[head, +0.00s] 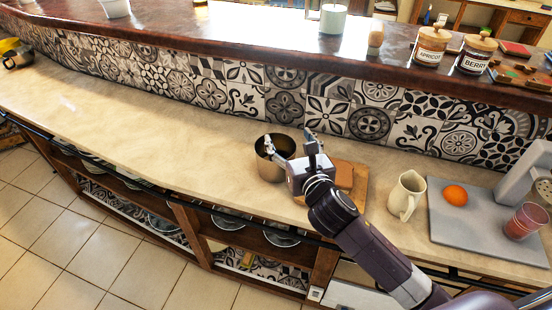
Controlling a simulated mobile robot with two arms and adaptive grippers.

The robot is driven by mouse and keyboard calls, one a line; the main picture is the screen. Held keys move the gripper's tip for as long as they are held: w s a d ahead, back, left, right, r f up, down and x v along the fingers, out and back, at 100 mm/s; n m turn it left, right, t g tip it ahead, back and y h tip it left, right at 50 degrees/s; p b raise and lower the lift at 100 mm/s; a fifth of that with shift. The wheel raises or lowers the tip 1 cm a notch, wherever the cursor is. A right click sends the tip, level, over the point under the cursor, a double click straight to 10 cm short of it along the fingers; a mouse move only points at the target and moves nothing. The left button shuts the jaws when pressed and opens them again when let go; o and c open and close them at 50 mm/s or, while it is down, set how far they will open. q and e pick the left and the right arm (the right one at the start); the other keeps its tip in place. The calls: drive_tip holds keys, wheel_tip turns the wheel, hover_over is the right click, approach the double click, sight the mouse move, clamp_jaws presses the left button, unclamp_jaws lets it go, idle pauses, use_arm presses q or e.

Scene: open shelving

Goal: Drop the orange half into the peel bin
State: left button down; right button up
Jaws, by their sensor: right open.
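A brushed-metal bin (268,171), which looks like the peel bin, stands on the beige counter in the middle of the head view. My right gripper (289,140) is open, with its fingers at the bin's right side and over its rim. I see nothing between the fingers. The inside of the bin is dark and partly covered by the gripper, so its contents cannot be told. An orange piece (455,195) lies on a grey board (447,228) at the right; whether it is a half or whole is unclear. My left gripper is not in view.
A wooden board (358,185) lies behind my right gripper. A cream jug (406,195) stands between it and the grey board. A glass with red contents (525,222) and a grey appliance (522,172) are at the right.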

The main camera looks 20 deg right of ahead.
drive_tip(key=s, duration=0.6)
drive_tip(key=shift+r, duration=0.45)
